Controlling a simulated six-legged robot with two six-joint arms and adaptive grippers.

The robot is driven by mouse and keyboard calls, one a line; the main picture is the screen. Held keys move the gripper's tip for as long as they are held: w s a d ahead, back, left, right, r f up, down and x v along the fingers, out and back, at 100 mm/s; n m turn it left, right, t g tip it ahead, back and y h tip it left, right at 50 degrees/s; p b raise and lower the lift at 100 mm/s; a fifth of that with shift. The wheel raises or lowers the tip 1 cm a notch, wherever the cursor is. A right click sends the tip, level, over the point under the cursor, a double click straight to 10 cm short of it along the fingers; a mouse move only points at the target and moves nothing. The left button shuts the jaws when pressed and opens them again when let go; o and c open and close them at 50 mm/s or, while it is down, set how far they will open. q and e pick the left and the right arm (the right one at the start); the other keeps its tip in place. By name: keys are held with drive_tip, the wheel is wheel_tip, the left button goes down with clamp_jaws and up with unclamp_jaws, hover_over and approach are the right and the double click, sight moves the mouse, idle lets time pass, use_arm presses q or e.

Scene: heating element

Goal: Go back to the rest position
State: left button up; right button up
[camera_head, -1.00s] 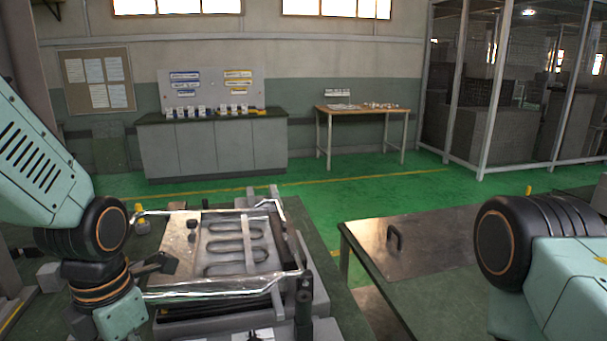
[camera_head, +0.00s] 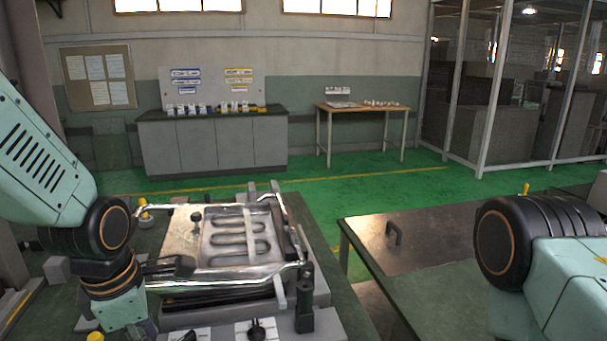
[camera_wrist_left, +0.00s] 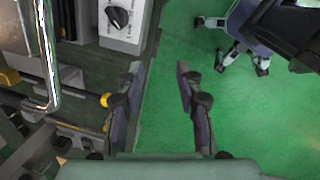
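My left gripper (camera_wrist_left: 158,92) shows in the left wrist view with its two dark fingers apart and nothing between them. Green floor lies below the gap, beside the edge of the workbench. In the head view my left arm comes in from the left, near the front left corner of the heating fixture (camera_head: 225,284); its fingertips are hard to make out there. The serpentine heating element (camera_head: 237,245) lies in the fixture, under a shiny tubular frame. My right arm shows at the right edge; its gripper is out of view.
A second bench with a metal plate (camera_head: 420,236) and a handle (camera_head: 394,232) stands right of the fixture, with a gap between. Knobs (camera_head: 256,329) sit at the fixture's front. One knob (camera_wrist_left: 118,16) shows in the wrist view. Open green floor (camera_head: 330,190) lies behind.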

use_arm(q)
drive_tip(key=s+d+f+m+t+b, duration=0.1)
drive_tip(key=s+f+m+t+b, duration=0.25)
drive_tip(key=f+m, duration=1.6)
drive_tip(key=s+f+m+g+b, duration=0.1)
drive_tip(key=s+f+m+g, duration=0.1)
drive_tip(key=s+f, duration=0.4)
drive_tip(key=s+f+m+g+b, duration=0.1)
drive_tip(key=s+f+g, duration=0.2)
drive_tip(key=s+f, duration=0.4)
drive_tip(key=s, duration=0.7)
drive_tip(key=shift+s+a+m+b, duration=0.15)
drive_tip(key=shift+s+m+b, duration=0.15)
drive_tip(key=shift+s+m, duration=0.05)
drive_tip(key=shift+f, duration=0.1)
